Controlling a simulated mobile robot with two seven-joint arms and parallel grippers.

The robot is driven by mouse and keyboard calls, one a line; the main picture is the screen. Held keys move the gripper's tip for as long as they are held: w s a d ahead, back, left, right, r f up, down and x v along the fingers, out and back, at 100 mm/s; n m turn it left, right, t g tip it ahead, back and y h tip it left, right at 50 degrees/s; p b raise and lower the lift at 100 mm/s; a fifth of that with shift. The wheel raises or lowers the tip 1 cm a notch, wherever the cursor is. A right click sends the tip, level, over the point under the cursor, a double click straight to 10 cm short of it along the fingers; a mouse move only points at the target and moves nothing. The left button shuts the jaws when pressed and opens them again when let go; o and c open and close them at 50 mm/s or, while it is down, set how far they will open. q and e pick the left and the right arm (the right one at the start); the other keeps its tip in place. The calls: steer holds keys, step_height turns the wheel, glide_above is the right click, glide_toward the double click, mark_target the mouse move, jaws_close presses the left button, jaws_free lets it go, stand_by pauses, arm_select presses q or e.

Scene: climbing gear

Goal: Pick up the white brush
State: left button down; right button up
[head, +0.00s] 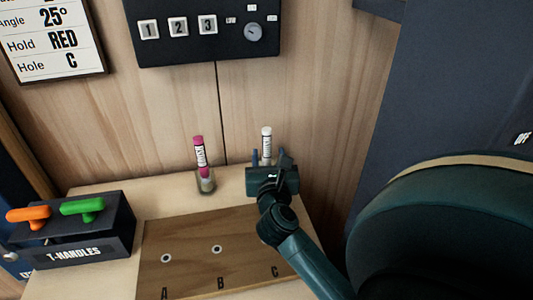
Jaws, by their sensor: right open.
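The white brush (266,142) stands upright at the back right of the table, with dark lettering on its side. Its lower part is hidden behind my right gripper (267,157). That gripper is open, its two fingers pointing toward the back wall, and in the picture the brush shows between them. I cannot tell whether the fingers touch it. My left gripper is not in view.
A pink brush (199,152) stands in a small clear holder (206,183) to the left. A wooden board (190,279) marked A, B, C lies in front. A dark T-handles rack (112,246) holds an orange handle (28,214) and a green handle (82,207).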

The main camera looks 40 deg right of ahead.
mark_target(267, 142)
steer(key=p+x, duration=0.1)
steer(key=x, duration=0.6)
steer(key=shift+w+d+f, duration=0.1)
steer(key=shift+w+d, duration=0.05)
steer(key=shift+w, duration=0.15)
jaws_close()
